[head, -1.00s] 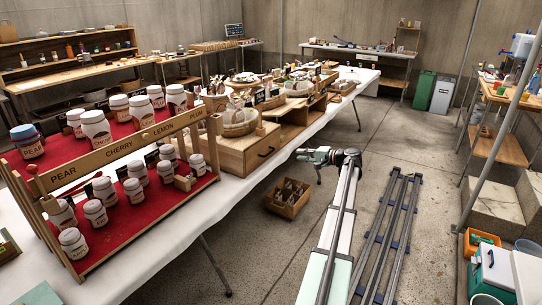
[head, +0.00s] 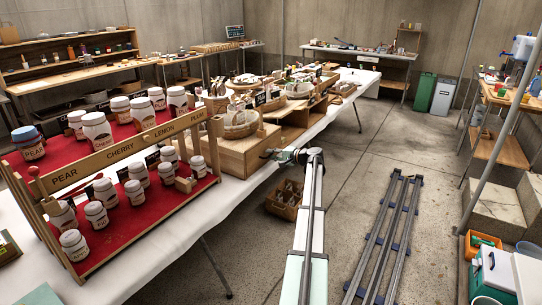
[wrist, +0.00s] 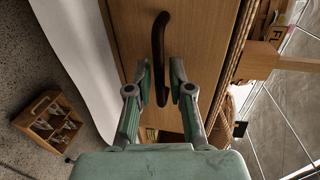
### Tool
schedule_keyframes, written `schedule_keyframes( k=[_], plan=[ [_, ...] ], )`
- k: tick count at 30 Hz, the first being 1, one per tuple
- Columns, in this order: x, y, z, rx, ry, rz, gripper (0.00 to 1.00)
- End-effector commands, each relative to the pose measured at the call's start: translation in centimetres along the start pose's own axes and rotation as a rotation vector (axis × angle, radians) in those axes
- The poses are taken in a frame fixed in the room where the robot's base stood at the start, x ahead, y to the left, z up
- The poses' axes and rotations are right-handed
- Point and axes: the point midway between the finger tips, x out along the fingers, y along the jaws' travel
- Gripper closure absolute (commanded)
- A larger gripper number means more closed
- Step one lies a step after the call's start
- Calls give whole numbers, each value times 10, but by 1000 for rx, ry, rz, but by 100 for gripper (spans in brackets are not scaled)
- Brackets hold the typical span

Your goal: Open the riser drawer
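The riser (head: 225,150) is a light wooden box on the white-clothed table in the head view. Its drawer front (wrist: 205,40) fills the middle of the wrist view, with a dark curved handle (wrist: 158,45). I see no clear gap around the drawer front. My gripper (wrist: 161,75) is open in the wrist view, its green-grey fingers on either side of the handle's lower part, not visibly closed on it. In the head view my gripper (head: 270,153) is at the drawer front and hides the handle.
A jar rack (head: 130,155) with a red base stands left of the riser. A basket (head: 240,130) sits on the riser. A wooden crate (head: 284,200) stands on the floor below; it also shows in the wrist view (wrist: 48,120).

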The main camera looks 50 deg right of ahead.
Motion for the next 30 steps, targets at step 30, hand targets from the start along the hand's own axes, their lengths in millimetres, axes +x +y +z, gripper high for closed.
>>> schedule_keyframes(
  k=[30],
  plan=[
    [-26, 8, 11, -3, -18, 0, 100]
  ],
)
